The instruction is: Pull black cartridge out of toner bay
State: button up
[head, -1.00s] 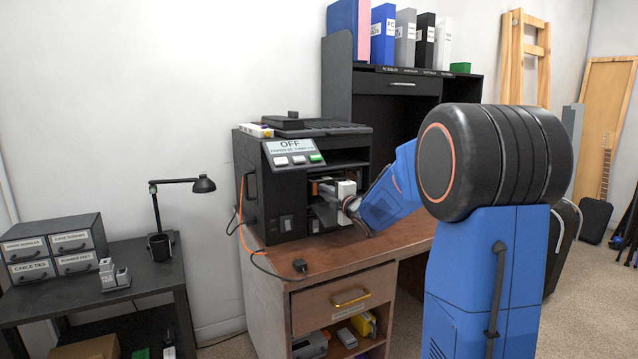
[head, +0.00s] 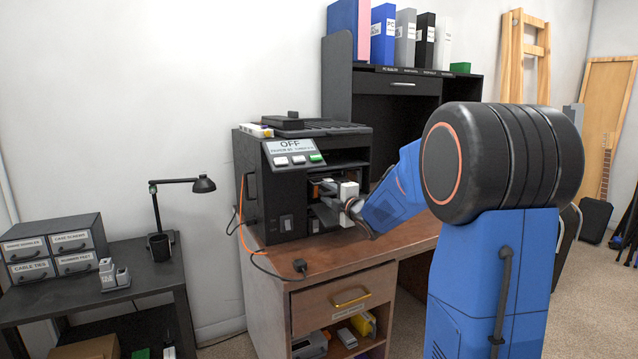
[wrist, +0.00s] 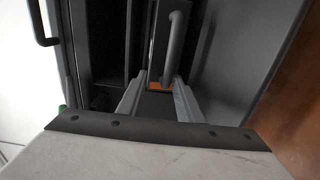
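The printer (head: 300,210) stands on the wooden desk with its front bay open. My gripper (head: 327,206) reaches into that bay from the right. In the wrist view, the two grey fingers of my gripper (wrist: 160,95) are apart. A dark upright part with a grey bar handle (wrist: 175,45) shows ahead, apparently the black cartridge. The bar's lower end lies between the fingertips, nearer the right one, with a gap on the left. An orange patch (wrist: 160,85) shows low between the tips. Most of the cartridge is hidden inside the bay.
Bay walls stand close on both sides of my gripper. A black plug (head: 299,266) and an orange cable (head: 250,240) lie at the desk's front left. The desk top (head: 405,240) right of the printer is mostly clear. A side table with drawers (head: 55,248) stands left.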

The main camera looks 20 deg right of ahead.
jog(key=s, duration=0.7)
jog(key=shift+s, duration=0.15)
jog(key=shift+d, duration=0.1)
